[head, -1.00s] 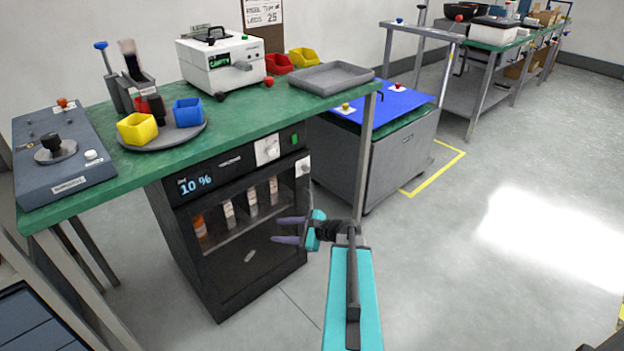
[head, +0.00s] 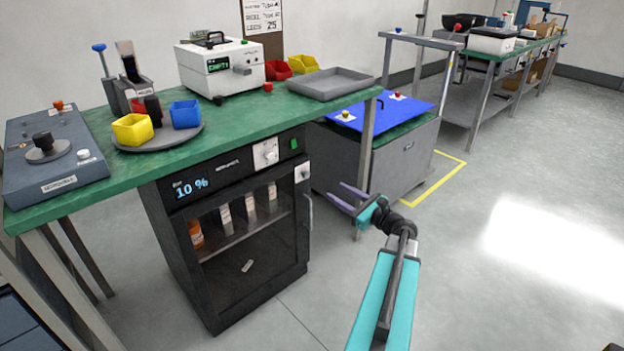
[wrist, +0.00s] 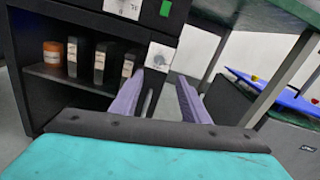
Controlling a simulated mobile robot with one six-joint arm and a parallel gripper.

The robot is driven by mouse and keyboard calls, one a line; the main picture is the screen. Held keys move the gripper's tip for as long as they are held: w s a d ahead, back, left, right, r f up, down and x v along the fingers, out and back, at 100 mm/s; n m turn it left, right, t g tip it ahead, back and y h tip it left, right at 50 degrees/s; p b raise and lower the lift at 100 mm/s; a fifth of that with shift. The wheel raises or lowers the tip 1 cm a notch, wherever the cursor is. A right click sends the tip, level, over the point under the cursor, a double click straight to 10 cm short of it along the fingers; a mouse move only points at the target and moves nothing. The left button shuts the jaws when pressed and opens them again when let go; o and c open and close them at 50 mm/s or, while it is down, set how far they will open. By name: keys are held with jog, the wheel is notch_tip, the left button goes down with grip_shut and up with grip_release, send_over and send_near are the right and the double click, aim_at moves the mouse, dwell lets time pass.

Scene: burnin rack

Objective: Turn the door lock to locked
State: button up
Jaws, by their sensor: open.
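The door lock (head: 303,172) is a small knob on a white plate at the upper right corner of the black cabinet's door (head: 250,262). My gripper (head: 337,190) is open and empty, to the right of the door and apart from the lock in the head view. In the wrist view the lock plate (wrist: 160,57) shows ahead, between and just beyond the two purple fingertips (wrist: 160,76). The knob's exact angle is too small to read.
A vertical door handle (head: 309,212) runs below the lock, close to my fingers. A dial (head: 265,153) and green switch (head: 294,144) sit above. A table leg (head: 367,150) and a blue-topped cart (head: 390,116) stand behind my gripper. Floor to the right is clear.

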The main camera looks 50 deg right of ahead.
aim_at(308, 175)
jog(key=w+b, duration=0.1)
jog(key=w, duration=0.6)
jog(key=w+b, duration=0.1)
jog(key=w, duration=0.5)
jog(key=shift+w+d, duration=0.2)
jog(key=shift+w, duration=0.2)
jog(key=c, duration=1.1)
